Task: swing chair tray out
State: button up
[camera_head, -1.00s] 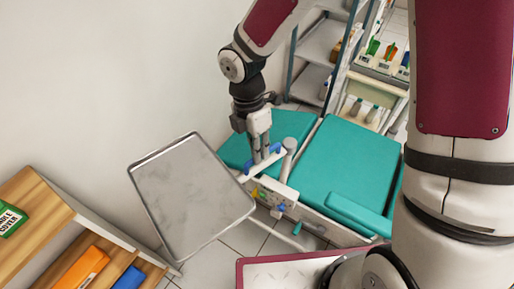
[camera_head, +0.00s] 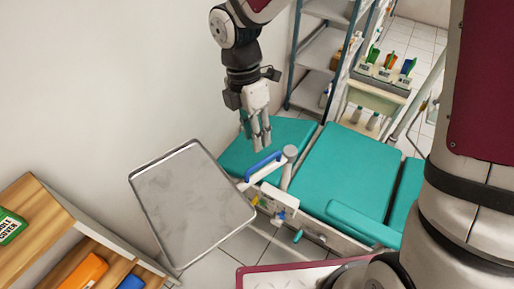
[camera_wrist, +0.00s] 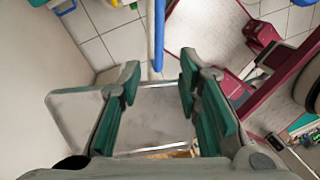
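The chair tray (camera_head: 190,205) is a grey metal rectangle, out to the left of the teal chair (camera_head: 345,165) on a white arm. A blue handle (camera_head: 263,165) sits on that arm near the grey post (camera_head: 288,168). My gripper (camera_head: 261,148) points down just above the handle and looks clear of it. In the wrist view my gripper (camera_wrist: 159,72) has its teal-padded fingers apart with nothing held. The blue handle (camera_wrist: 158,35) shows beyond the fingertips there, and the tray (camera_wrist: 75,112) shows partly behind the fingers.
A wooden shelf unit (camera_head: 45,215) with boxes stands at the lower left, near the tray's lower corner. A maroon-edged surface (camera_head: 300,267) is at the front. A metal rack (camera_head: 320,45) and a cart (camera_head: 375,95) stand behind the chair.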

jog(key=r, duration=0.4)
jog(key=shift+w+a, duration=0.25)
jog(key=shift+w, duration=0.05)
jog(key=s+d+r+m+t, duration=0.3)
jog(key=s+d+r+m, duration=0.4)
jog(key=m, duration=0.5)
jog(key=s+d+r+m+t+y, duration=0.1)
jog(key=s+d+r+m+t, duration=0.3)
jog(key=s+d+r+m, duration=0.4)
jog(key=d+m, duration=0.2)
jog(key=m, duration=0.3)
jog(key=shift+d, duration=0.15)
